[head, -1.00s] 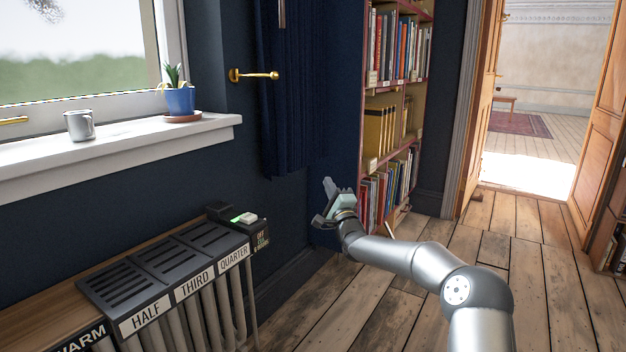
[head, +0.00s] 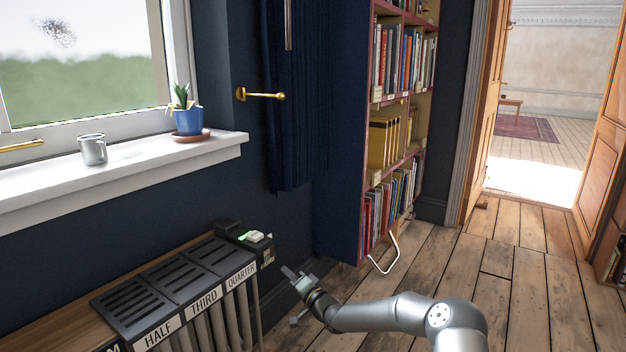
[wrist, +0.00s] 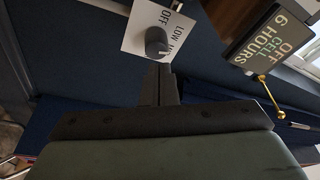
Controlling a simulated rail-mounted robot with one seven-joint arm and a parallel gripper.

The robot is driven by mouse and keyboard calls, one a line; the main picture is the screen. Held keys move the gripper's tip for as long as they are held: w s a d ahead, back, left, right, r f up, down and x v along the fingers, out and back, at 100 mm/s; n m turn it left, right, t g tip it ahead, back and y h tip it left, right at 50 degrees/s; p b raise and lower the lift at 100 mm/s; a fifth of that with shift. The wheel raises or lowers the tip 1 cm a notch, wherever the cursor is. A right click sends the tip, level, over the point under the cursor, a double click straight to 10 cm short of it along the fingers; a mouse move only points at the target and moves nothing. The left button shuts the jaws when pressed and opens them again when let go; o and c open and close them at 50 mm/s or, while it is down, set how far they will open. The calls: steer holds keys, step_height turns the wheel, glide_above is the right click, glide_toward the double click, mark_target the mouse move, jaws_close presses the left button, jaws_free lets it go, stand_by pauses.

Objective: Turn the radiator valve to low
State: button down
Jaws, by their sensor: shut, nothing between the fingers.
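The radiator valve shows in the wrist view as a dark round knob (wrist: 156,41) in front of a white plate (wrist: 136,31) lettered OFF and LOW; further lettering is partly hidden. A pale mark shows on the knob, but its exact setting is unclear. My gripper (wrist: 162,72) is shut and empty, its fingertips close to the knob; I cannot tell whether they touch. In the head view my gripper (head: 287,271) is low beside the right end of the radiator (head: 205,330). The knob is hidden there.
A dark box (head: 245,243) with a green light sits at the radiator's end; its label (wrist: 272,35) shows in the wrist view. A windowsill (head: 120,152) holds a cup (head: 92,150) and a potted plant (head: 188,120). A bookshelf (head: 373,178) stands behind. Wooden floor lies open to the right.

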steer(key=w+a+b, duration=0.3)
steer(key=a, duration=0.3)
steer(key=shift+f+n+g, duration=0.25)
steer(key=shift+n+g, duration=0.05)
steer(key=shift+n, duration=0.1)
steer(key=shift+w+r+b, duration=0.15)
steer(key=shift+w+b, duration=0.2)
steer(key=shift+b, duration=0.05)
stand_by(0.4)
steer(key=shift+w+d+f+b, duration=0.15)
steer(key=shift+d+f+b, duration=0.1)
steer(key=shift+b, duration=1.05)
steer(key=v, duration=0.6)
steer(key=shift+d+p, duration=0.15)
steer(key=shift+p, duration=0.3)
